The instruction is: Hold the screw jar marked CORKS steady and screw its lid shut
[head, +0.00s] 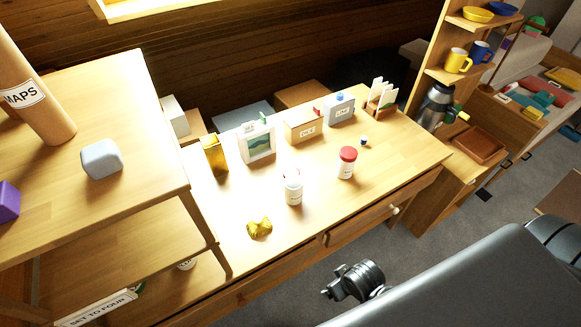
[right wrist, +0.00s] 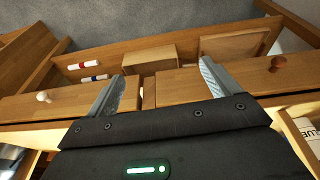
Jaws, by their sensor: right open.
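Two jars stand upright on the wooden desk (head: 240,215) in the head view. One is a white jar (head: 293,190) with a pale top and a small label. The other is a white jar with a red lid (head: 348,154). Their labels are too small to read, so I cannot tell which is marked CORKS. A small blue and white piece (head: 364,141) lies behind the red-lidded jar. My right gripper (right wrist: 162,69) is open and empty in the right wrist view, with wooden drawers beyond its fingers. No jar is between them. My left gripper is not in view.
A crumpled gold object (head: 259,228) lies at the desk's front left. A gold box (head: 215,154), a picture box (head: 257,141), labelled boxes (head: 303,127) and a card rack (head: 381,99) line the back. A taller table (head: 110,120) stands left.

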